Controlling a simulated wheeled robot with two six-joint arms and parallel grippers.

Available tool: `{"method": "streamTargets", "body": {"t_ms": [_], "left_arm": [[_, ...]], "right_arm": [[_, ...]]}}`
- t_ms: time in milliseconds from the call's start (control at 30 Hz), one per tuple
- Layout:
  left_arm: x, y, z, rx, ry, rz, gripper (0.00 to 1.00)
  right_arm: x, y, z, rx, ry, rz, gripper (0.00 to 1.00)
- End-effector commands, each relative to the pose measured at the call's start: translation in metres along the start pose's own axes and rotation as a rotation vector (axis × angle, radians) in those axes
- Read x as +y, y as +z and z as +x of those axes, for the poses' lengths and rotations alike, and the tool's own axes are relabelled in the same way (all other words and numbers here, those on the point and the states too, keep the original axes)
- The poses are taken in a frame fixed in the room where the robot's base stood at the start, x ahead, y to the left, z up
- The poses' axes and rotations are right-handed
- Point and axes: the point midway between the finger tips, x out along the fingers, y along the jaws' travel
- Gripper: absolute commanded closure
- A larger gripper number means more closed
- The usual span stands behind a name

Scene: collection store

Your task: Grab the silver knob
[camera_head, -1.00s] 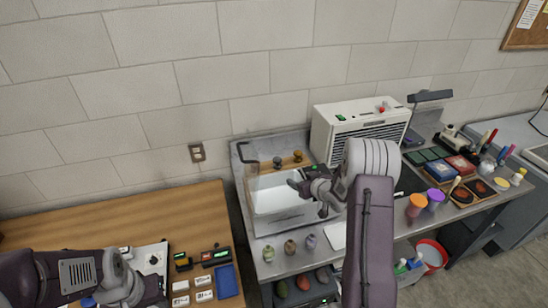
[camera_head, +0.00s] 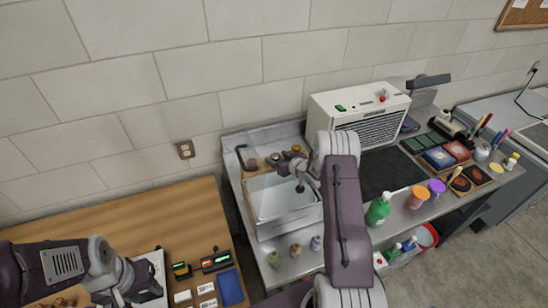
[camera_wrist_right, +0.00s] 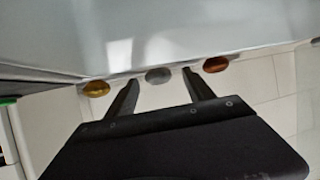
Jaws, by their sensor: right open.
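The silver knob (camera_head: 274,159) is the middle one of three knobs at the back of the sink in the head view. In the right wrist view the silver knob (camera_wrist_right: 158,75) shows in the gap between my fingertips. My right gripper (camera_wrist_right: 161,78) is open, with nothing between its fingers that I can see held. In the head view my right gripper (camera_head: 288,172) hangs over the sink, close in front of the knobs. My left gripper (camera_head: 128,291) is low at the left over the wooden table; its jaw state is unclear.
A copper knob (camera_wrist_right: 215,64) and a gold knob (camera_wrist_right: 96,88) flank the silver one closely. A white heater-like box (camera_head: 360,115) stands right of the sink (camera_head: 285,220). A green bottle (camera_head: 379,209) and small pots stand on the counter.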

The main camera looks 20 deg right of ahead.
Motion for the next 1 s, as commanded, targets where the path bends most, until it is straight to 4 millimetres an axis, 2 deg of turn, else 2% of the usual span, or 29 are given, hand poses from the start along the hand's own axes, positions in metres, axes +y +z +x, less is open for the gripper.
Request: {"method": "streamTargets", "body": {"t_ms": [33, 67, 200, 467, 700, 1000], "left_arm": [[0.000, -0.001, -0.011, 0.001, 0.000, 0.000, 0.64], [0.000, -0.002, -0.014, 0.001, 0.000, 0.000, 0.64], [0.000, -0.001, -0.014, 0.000, 0.000, 0.000, 0.64], [0.000, -0.001, -0.013, 0.000, 0.000, 0.000, 0.64], [0.000, -0.001, -0.013, 0.000, 0.000, 0.000, 0.64], [0.000, -0.001, -0.013, 0.000, 0.000, 0.000, 0.64]], "right_arm": [[-0.001, -0.005, 0.007, -0.001, -0.001, -0.001, 0.39], [-0.001, -0.005, 0.012, -0.001, -0.002, -0.001, 0.39], [0.000, -0.003, 0.030, 0.000, 0.000, -0.001, 0.39], [0.000, -0.002, 0.034, -0.001, 0.000, 0.000, 0.39], [0.000, -0.002, 0.034, -0.001, 0.000, 0.000, 1.00], [0.001, -0.004, 0.033, 0.002, 0.001, -0.001, 1.00]]}}
